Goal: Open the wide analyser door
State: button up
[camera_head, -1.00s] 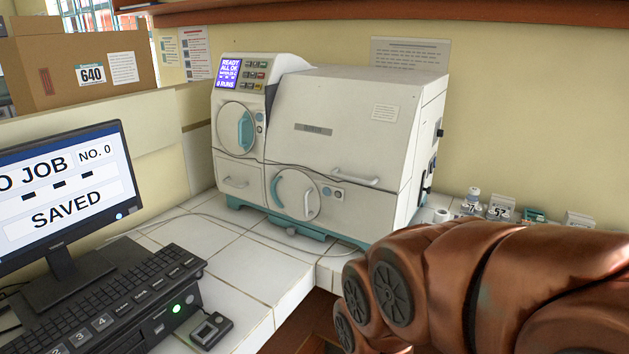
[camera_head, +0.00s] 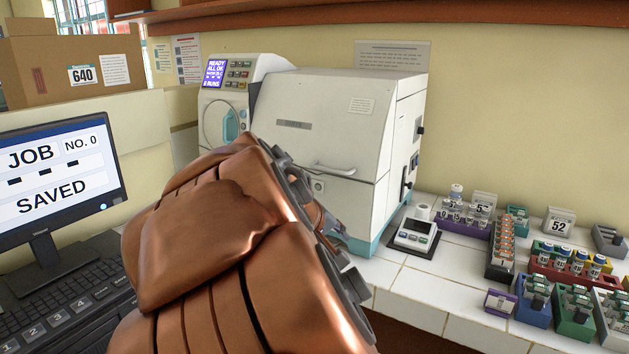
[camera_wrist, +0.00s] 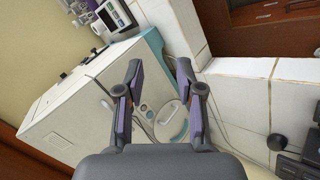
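The white analyser shows its wide front door (camera_head: 292,145) closed in the head view, with a white bar handle (camera_head: 336,170) at its lower right. The wide door's panel also shows in the wrist view (camera_wrist: 70,115), turned on its side. My gripper (camera_wrist: 160,75) is open and empty, its two fingers apart. It is in front of the analyser's lower front, by the lower round door (camera_wrist: 172,120). In the head view my copper arm hides that round door and most of the gripper. I cannot tell whether the fingers touch anything.
A small scale-like device (camera_head: 414,234) stands right of the analyser. Several vial racks, including a red one (camera_head: 560,272), crowd the right counter. A monitor (camera_head: 55,170) and keyboard (camera_head: 60,310) are at the left. White tile (camera_head: 415,285) in front right is bare.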

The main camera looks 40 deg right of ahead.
jog(key=w+d+r+n+t+h+b, duration=0.1)
jog(key=w+d+r+h, duration=0.15)
jog(key=w+d, duration=0.25)
jog(key=w+d+r+n+h+b, duration=0.1)
jog(key=w+d+r+h+b, duration=0.15)
jog(key=w+d, duration=0.2)
jog(key=n+t+h, duration=0.2)
jog(key=n, duration=0.2)
send_near(329, 170)
jog(key=d, duration=0.3)
jog(key=shift+w+f+p+x, duration=0.1)
jog(key=shift+w+p+x, duration=0.05)
jog(key=shift+x, duration=1.15)
jog(key=shift+w+f+p+x, duration=0.1)
jog(key=shift+p+x, duration=0.05)
jog(key=shift+x, duration=1.15)
jog(key=shift+w+f+p+x, duration=0.1)
jog(key=shift+w+p+x, duration=0.05)
jog(key=shift+x, duration=1.15)
jog(key=shift+a, duration=0.15)
grip_shut()
